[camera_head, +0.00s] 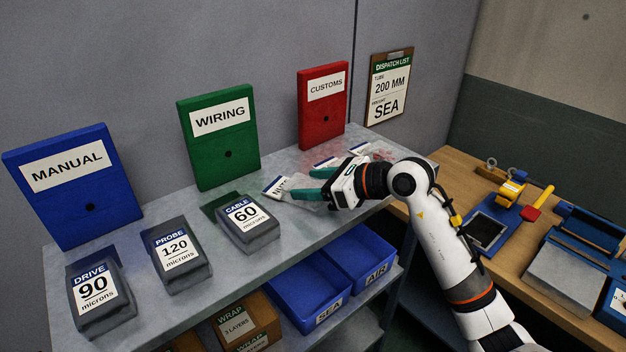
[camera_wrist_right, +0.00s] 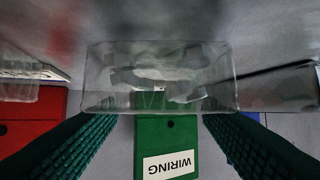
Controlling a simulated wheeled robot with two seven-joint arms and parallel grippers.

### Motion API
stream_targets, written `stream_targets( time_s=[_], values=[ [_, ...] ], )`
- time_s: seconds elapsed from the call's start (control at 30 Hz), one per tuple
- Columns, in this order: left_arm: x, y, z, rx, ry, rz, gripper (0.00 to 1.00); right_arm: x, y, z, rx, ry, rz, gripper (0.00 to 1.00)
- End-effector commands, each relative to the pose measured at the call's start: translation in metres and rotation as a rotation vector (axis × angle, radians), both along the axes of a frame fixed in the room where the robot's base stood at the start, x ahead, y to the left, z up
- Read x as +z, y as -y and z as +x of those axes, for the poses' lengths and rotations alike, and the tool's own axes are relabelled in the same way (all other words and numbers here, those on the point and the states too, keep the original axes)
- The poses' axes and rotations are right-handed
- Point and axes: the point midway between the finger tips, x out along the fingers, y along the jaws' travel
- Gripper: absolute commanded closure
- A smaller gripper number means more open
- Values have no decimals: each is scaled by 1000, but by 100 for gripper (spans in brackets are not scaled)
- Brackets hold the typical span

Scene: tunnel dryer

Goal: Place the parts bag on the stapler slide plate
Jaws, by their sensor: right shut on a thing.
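My right gripper (camera_head: 304,184) is over the grey shelf at its back right, with its green fingers pointing left. It is shut on a clear parts bag (camera_head: 308,205), whose header card (camera_head: 276,187) shows partly cut-off letters. In the right wrist view the clear bag (camera_wrist_right: 160,75) lies across between the two ribbed fingers. On the wooden bench at right is a blue-framed device with a dark plate (camera_head: 486,232) and yellow and red parts. A grey plate (camera_head: 565,278) in a blue frame is nearer; I cannot tell which is the stapler slide plate. My left gripper is not in view.
More bags (camera_head: 327,163) lie on the shelf (camera_head: 190,305) behind my right gripper. Blue, green (camera_head: 220,160) and red (camera_head: 322,112) binders stand along the back. Blue SEA (camera_head: 318,318) and AIR bins are below. My right arm crosses above the wooden bench (camera_head: 455,172).

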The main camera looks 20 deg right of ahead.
Motion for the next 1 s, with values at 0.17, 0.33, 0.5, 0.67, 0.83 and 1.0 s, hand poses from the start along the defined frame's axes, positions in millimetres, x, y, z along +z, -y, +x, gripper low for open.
stream_targets(
  time_s=[0.17,0.33,0.5,0.67,0.83,1.0],
  values=[
    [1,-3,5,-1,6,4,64,-3,0,0,-1,3,-1,67],
    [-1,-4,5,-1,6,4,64,-5,0,0,0,2,-1,67],
    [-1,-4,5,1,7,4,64,-6,0,0,-1,1,-1,22],
    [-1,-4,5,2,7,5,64,-6,0,0,-1,1,-1,19],
    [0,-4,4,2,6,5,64,-4,0,0,-1,1,-1,19],
    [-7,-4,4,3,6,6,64,0,11,-10,-3,4,-4,19]
  ],
)
